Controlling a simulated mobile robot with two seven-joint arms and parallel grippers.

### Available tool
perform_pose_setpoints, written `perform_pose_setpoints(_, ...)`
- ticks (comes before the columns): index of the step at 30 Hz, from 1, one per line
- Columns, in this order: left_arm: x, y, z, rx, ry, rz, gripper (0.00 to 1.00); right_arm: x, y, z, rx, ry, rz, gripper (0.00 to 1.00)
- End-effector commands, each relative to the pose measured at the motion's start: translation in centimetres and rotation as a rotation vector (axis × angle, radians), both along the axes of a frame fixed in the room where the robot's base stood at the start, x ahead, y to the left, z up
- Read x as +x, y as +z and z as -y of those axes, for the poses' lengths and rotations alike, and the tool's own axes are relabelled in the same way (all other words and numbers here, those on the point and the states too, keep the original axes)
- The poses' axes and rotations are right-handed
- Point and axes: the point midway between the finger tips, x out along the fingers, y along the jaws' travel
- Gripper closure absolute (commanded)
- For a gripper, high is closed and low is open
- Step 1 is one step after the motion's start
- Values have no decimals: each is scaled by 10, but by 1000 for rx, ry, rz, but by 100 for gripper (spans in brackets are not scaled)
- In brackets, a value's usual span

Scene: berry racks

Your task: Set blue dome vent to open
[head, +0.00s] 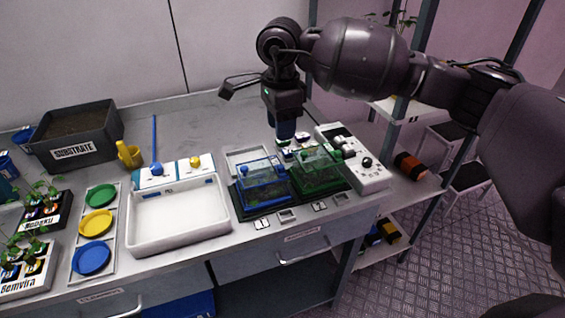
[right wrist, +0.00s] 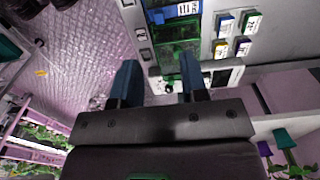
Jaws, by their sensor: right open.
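The blue dome (head: 264,184) is a clear box with a blue frame on a dark tray (head: 238,207) on the bench. It also shows at the top of the right wrist view (right wrist: 178,11). Its vent is too small to tell whether it is open or closed. A green dome (head: 320,170) stands to its right, and it also shows in the right wrist view (right wrist: 178,35). My right gripper (head: 286,133) points down above and behind the domes, apart from them. In the right wrist view its two blue fingers (right wrist: 157,82) are apart with nothing between. My left gripper is out of view.
A white tray (head: 180,241) stands left of the blue dome. A white device with knobs (head: 374,179) stands right of the green dome. Small blocks (head: 303,140) sit behind the domes. Metal shelving stands at the right.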

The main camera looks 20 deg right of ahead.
Motion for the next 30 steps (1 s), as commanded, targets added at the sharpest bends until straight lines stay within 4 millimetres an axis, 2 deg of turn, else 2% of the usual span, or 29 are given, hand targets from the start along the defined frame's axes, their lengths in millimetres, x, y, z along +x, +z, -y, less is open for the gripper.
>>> perform_pose_setpoints(18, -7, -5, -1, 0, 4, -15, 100, -1, -91, -1, 6, 0, -4, 60)
perform_pose_setpoints(24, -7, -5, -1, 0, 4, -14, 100, -1, -104, -1, 5, 0, -3, 60)
perform_pose_setpoints(30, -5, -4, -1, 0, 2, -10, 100, -1, -106, -1, 5, 0, -2, 60)
